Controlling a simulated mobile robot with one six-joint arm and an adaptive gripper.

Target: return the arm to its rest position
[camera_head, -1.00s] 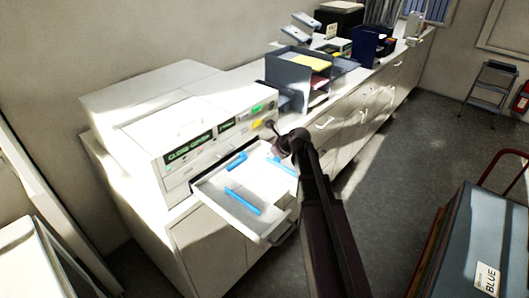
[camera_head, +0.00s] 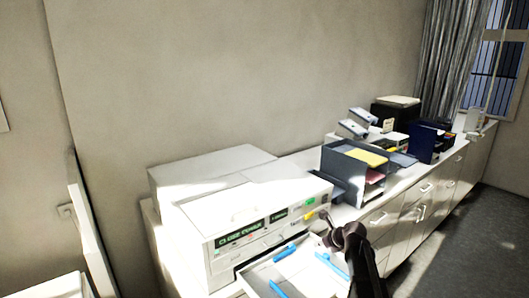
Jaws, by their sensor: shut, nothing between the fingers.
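My arm (camera_head: 365,262), dark, rises from the bottom edge right of centre. My gripper (camera_head: 326,218) is at its upper end, small and dark, shut and empty. It appears in front of the right end of the white machine's front panel, above the open drawer (camera_head: 258,276). Whether it touches anything cannot be told. The rest of my arm is cut off by the bottom edge.
The white machine (camera_head: 222,204) stands on the long counter (camera_head: 392,208). Blue strips (camera_head: 285,252) lie in the pulled-out drawer. A dark paper tray (camera_head: 340,162) stands right of the machine. Floor (camera_head: 470,235) is clear at the lower right.

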